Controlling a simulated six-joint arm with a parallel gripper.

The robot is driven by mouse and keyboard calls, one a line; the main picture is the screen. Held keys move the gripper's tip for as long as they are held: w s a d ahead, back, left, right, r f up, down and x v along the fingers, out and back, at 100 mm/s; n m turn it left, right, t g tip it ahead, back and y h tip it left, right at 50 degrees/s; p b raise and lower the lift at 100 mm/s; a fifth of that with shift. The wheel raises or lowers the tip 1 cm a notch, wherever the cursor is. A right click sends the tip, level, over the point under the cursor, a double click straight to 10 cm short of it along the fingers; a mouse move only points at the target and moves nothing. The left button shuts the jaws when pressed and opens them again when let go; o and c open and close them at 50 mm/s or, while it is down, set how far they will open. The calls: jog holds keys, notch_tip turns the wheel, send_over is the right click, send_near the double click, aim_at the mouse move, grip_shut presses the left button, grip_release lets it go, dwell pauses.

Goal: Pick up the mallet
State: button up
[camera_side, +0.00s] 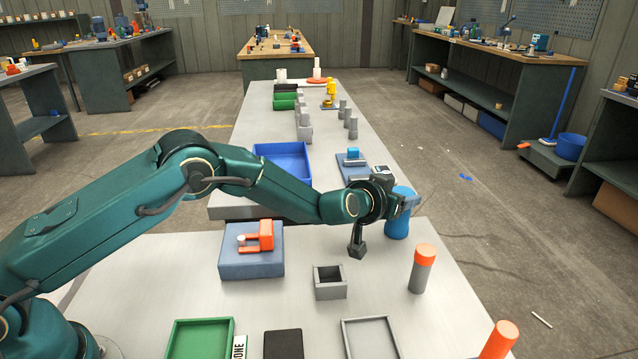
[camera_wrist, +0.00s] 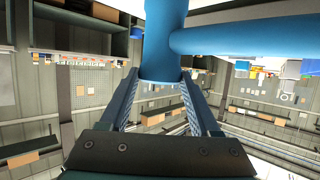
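The mallet is a blue T-shaped piece made of two round bars. In the side view the mallet (camera_side: 398,222) hangs by my gripper (camera_side: 400,202), near the table's right edge, and its lower end appears clear of the tabletop. In the wrist view the mallet (camera_wrist: 163,38) sits between the fingertips of my gripper (camera_wrist: 162,76), with one bar running off to the right. Both fingers lie close against its sides, with no clear gap. The far part of the mallet is cut off by the wrist view's top edge.
An orange-topped grey cylinder (camera_side: 423,268) stands below and right of my gripper; another (camera_side: 499,341) is at the front. A small open grey box (camera_side: 330,283), a blue-grey block with an orange part (camera_side: 251,263) and a green tray (camera_side: 199,341) are leftward. A blue bin (camera_side: 282,160) is behind.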

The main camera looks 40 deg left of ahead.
grip_shut()
jog(key=shift+r, duration=0.1)
jog(key=shift+r, duration=0.15)
